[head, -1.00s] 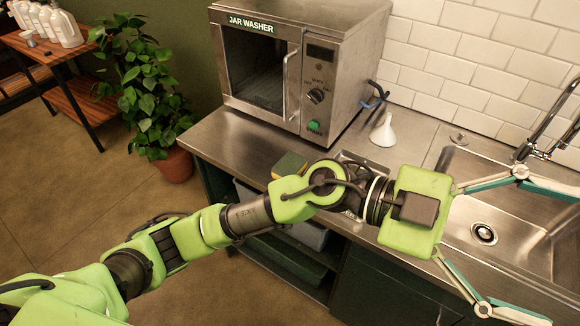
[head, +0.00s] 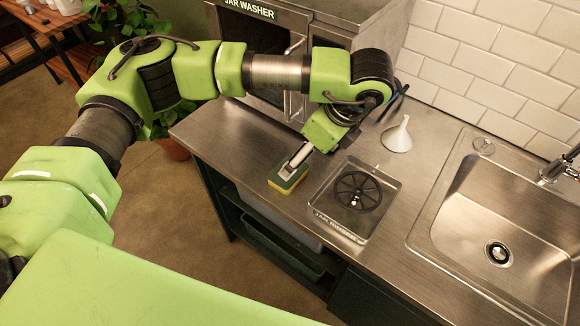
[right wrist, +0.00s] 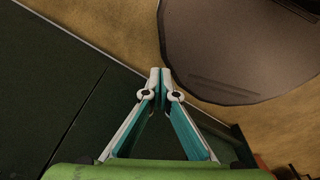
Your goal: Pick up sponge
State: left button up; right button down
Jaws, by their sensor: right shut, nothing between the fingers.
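The sponge (head: 287,179), green with a yellow layer, is on the metal counter near its front edge. My left gripper (head: 296,162) reaches down to it from above, its visible finger over or against the sponge's upper side. The other finger is hidden, so I cannot tell whether it is open or has hold of the sponge. My right gripper (right wrist: 160,75) is shut and empty in the right wrist view, with its fingertips together. It does not show in the head view.
The jar washer (head: 330,22) stands behind my left arm. A jar rinser (head: 358,196) is set into the counter right of the sponge. A white funnel (head: 397,136) stands behind it, and the sink (head: 450,212) is farther right.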

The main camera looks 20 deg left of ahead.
pick_arm(q)
jog(key=p, duration=0.1)
send_over(295, 175)
jog(key=f, duration=0.4)
jog(key=shift+s+d+f, duration=0.1)
jog(key=shift+s+d, duration=0.05)
jog(key=shift+d, duration=0.2)
jog(key=shift+p+x, duration=0.75)
jog(key=shift+x, duration=0.15)
jog(key=p+x, duration=0.2)
jog(key=x, duration=0.1)
jog(key=shift+a+f, duration=0.1)
jog(key=shift+f, duration=0.1)
jog(key=shift+a+f, duration=0.1)
jog(key=shift+f, duration=0.35)
jog(key=c, duration=0.8)
jog(key=shift+o, duration=0.2)
pick_arm(e)
jog(key=r, duration=0.2)
jog(key=s+r, duration=0.1)
jog(key=r, duration=0.2)
jog(key=shift+d, duration=0.15)
